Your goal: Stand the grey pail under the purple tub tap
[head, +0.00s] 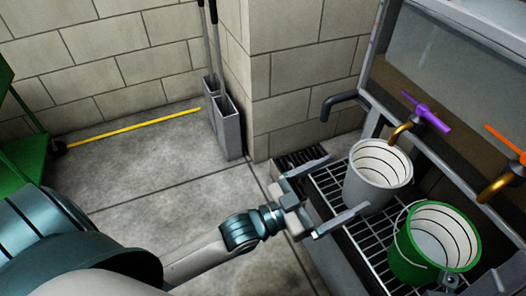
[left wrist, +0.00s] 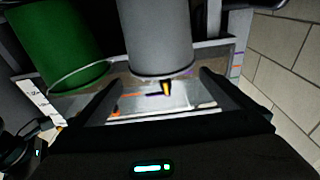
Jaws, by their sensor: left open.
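The grey pail (head: 365,188) stands upright on the grated shelf, with its mouth beneath the brass spout (head: 400,132) of the tap with the purple handle (head: 430,111). My left gripper (head: 349,183) is open, its fingers pointing at the pail's near left side and spread apart; I see no grip on it. In the left wrist view the grey pail (left wrist: 158,38) is beyond and between the open fingers (left wrist: 160,90). What seems to be part of my right gripper (head: 475,279) shows at the bottom right edge, by the green pail; its jaws are not clear.
A green pail (head: 406,262) stands close to the grey one on the grating (head: 335,190), near the orange-handled tap (head: 505,143). A dark bent pipe (head: 345,98) sticks out at the left end. Grey holders (head: 228,130) with long handles stand by the wall.

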